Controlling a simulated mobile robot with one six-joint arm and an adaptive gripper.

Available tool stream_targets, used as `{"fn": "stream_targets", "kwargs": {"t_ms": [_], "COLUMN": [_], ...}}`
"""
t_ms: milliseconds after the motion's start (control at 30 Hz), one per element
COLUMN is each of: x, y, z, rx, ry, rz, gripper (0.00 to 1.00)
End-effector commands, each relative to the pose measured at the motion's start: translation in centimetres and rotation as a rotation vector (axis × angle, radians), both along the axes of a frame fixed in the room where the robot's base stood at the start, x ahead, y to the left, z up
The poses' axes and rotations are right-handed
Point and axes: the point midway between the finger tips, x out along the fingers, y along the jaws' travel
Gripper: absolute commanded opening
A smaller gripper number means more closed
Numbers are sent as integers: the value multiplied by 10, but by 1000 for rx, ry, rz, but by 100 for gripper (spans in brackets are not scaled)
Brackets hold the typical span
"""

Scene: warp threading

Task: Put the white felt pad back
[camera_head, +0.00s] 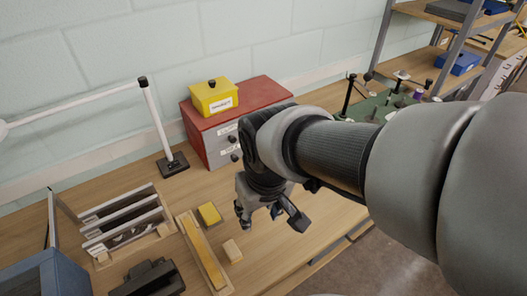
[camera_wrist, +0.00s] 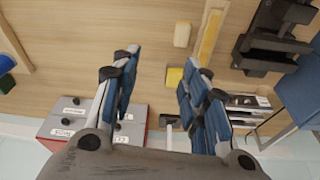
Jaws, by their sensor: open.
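A small cream-white block (camera_head: 232,250), the palest loose pad-like piece on the bench, lies near the front edge beside a long wooden tray; I cannot tell if it is felt. It also shows in the wrist view (camera_wrist: 182,34). A yellow pad (camera_head: 209,214) lies farther back, and it shows between my fingers' line of sight in the wrist view (camera_wrist: 174,78). My gripper (camera_head: 271,214) is open and empty, above the bench to the right of both pieces. Its two blue-padded fingers are spread in the wrist view (camera_wrist: 160,66).
A red drawer cabinet (camera_head: 235,107) with labelled fronts stands behind my gripper, with a yellow lidded box (camera_head: 213,97) on top. A slotted rack (camera_head: 125,225), a black device (camera_head: 148,279) and a blue bin (camera_head: 48,275) stand left. Bare bench lies under my gripper.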

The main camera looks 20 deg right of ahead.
Motion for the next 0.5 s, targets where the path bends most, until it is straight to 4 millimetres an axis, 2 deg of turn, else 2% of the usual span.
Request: {"fn": "stream_targets", "kwargs": {"t_ms": [33, 200, 333, 500], "x": [-13, -53, -73, -81], "y": [-10, -30, -38, -41], "z": [16, 43, 51, 54], "rx": [5, 10, 9, 9], "ry": [-43, -132, -171, -189], "rz": [-27, -89, -117, -130], "gripper": [41, 41, 41, 41]}}
